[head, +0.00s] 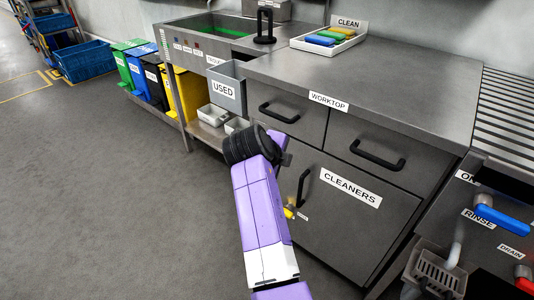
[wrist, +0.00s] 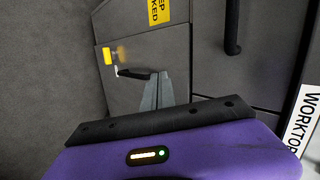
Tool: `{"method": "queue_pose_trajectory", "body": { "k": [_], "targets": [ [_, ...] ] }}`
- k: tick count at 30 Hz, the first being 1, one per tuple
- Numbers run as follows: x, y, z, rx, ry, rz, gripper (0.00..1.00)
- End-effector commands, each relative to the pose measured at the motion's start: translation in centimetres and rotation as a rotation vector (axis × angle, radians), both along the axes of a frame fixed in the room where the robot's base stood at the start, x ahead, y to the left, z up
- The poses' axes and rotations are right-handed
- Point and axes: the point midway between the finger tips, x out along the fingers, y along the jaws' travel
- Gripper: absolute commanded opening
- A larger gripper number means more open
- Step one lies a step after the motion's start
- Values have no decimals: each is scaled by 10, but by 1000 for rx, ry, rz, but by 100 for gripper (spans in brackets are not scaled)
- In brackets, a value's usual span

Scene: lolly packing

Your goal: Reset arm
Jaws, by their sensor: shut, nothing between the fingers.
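My arm reaches toward the grey cabinet front in the head view, with its black wrist joint in front of the drawers. My gripper shows in the wrist view as two grey fingers (wrist: 158,90), closed together and empty. In the head view the fingers are mostly hidden behind the wrist. The cupboard labelled CLEANERS (head: 335,220) looks shut. It has a black handle (head: 303,188), and a small yellow item (head: 289,213) is at its left edge. A yellow item (wrist: 107,56) also shows beyond the fingers in the wrist view.
The worktop (head: 400,75) bears a white CLEAN tray (head: 309,47) with coloured items. A grey USED bin (head: 229,88) stands left of the drawers. Coloured bins, including a yellow one (head: 180,97), stand farther left. A pipe and grate are at the lower right. The floor at left is clear.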

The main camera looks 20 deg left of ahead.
Motion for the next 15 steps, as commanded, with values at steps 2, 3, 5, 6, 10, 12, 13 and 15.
{"method": "queue_pose_trajectory", "body": {
  "k": [2, 3, 5, 6, 10, 12, 13, 15],
  "targets": [
    [-8, 5, 10, 1, -3, 3, 0],
    [-12, 6, 14, 1, -2, 3, 0],
    [-19, 8, 20, 1, -2, 3, 0],
    [-23, 10, 25, 1, -2, 3, 0],
    [-38, 14, 39, 0, -2, 4, 0],
    [-44, 16, 44, 0, -2, 3, 0],
    [-46, 17, 46, 0, -2, 3, 0],
    [-50, 18, 49, -1, -1, 2, 0]
  ]
}}
